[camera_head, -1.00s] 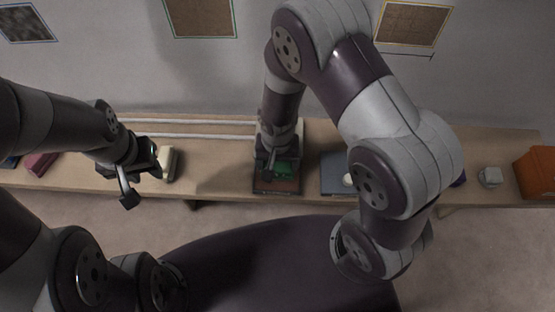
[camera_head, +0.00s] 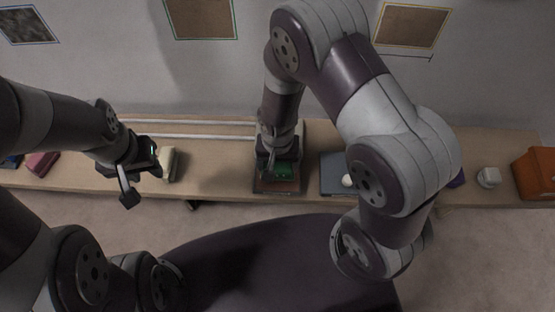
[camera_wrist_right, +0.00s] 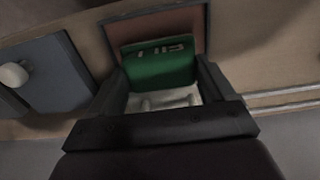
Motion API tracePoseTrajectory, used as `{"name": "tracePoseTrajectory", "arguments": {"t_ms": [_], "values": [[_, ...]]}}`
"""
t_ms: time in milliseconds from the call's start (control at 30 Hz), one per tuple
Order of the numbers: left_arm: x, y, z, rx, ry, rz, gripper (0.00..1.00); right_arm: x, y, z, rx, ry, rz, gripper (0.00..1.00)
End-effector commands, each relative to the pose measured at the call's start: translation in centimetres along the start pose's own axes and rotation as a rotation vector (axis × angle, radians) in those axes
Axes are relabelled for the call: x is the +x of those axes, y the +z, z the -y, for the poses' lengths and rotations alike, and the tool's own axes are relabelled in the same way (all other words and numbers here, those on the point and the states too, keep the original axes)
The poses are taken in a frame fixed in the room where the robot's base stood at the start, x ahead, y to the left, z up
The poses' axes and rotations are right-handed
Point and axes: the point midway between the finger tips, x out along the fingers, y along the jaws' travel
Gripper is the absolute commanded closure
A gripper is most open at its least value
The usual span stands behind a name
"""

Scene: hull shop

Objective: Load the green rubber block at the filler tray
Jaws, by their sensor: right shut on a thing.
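The green rubber block (camera_head: 284,172) is between the fingers of my right gripper (camera_head: 278,164), over the bench. In the right wrist view the block (camera_wrist_right: 160,62) has pale markings on its face, and my right gripper (camera_wrist_right: 160,72) is shut on it, with a dark finger on each side. A tray with a reddish-brown floor and dark rim (camera_head: 277,188) lies right below the block. I cannot tell whether the block touches the tray floor. My left gripper (camera_head: 142,184) is open and empty at the bench's front edge.
A blue-grey tray (camera_head: 332,178) with a white ball (camera_head: 348,181) lies just right. A cream block (camera_head: 168,164) is near my left gripper; a maroon block (camera_head: 42,163) lies far left. A grey-white object (camera_head: 489,177) and an orange bin (camera_head: 535,174) stand at right.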

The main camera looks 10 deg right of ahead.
Motion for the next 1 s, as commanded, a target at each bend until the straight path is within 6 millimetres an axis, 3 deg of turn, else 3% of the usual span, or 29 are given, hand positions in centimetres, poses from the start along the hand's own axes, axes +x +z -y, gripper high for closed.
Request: {"name": "tracePoseTrajectory", "arguments": {"t_ms": [100, 533, 1000], "values": [[-1.9, -0.2, 0.0, 0.0, 0.0, 0.0, 0.62, -1.9, -0.1, 0.0, 0.0, -0.001, -0.002, 0.42], [-6.5, -0.8, 0.0, 0.0, 0.0, 0.0, 0.62, -6.6, -0.1, 0.1, 0.0, -0.002, -0.002, 0.42], [-6.5, -0.8, 0.0, 0.0, 0.0, 0.0, 0.62, -6.6, -0.1, 0.1, 0.0, -0.002, -0.003, 0.42]]}}
